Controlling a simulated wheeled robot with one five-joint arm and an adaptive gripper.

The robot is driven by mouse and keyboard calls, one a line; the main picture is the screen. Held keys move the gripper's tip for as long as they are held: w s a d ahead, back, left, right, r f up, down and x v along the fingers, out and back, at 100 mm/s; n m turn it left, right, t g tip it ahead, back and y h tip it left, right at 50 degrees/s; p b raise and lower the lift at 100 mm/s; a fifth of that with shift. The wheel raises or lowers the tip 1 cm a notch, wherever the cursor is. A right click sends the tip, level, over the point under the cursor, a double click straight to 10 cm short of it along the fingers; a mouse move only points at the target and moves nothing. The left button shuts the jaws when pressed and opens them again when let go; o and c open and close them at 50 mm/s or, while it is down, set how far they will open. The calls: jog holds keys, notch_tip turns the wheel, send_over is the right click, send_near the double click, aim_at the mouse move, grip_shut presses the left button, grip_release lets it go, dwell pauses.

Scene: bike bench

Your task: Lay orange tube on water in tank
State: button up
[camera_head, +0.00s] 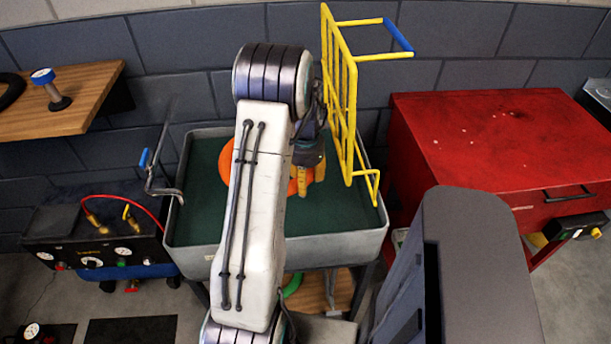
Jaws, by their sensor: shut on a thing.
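The orange tube (226,162) is a ring over the dark green water, its middle hidden behind my arm. I cannot tell whether it touches the water or is held just above it. The tank (330,247) is a grey rectangular tub on legs, and its water (345,205) shows as a flat dark green surface. My gripper (307,180), with yellow fingers, points down over the tank and is shut on the right side of the orange tube. The exact grip is partly hidden.
A yellow rack (345,95) with a blue-ended handle stands upright just right of my gripper. A crank handle (158,170) is at the tank's left rim. A red cabinet (490,140) is on the right, a wooden shelf (75,95) upper left, and a gauge box (95,240) lower left.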

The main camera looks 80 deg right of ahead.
notch_tip(320, 180, down, 9)
jog(key=b, duration=0.4)
jog(key=shift+f, duration=0.15)
dwell(0.4)
jog(key=o, duration=1.3)
notch_tip(320, 180, up, 12)
dwell(0.3)
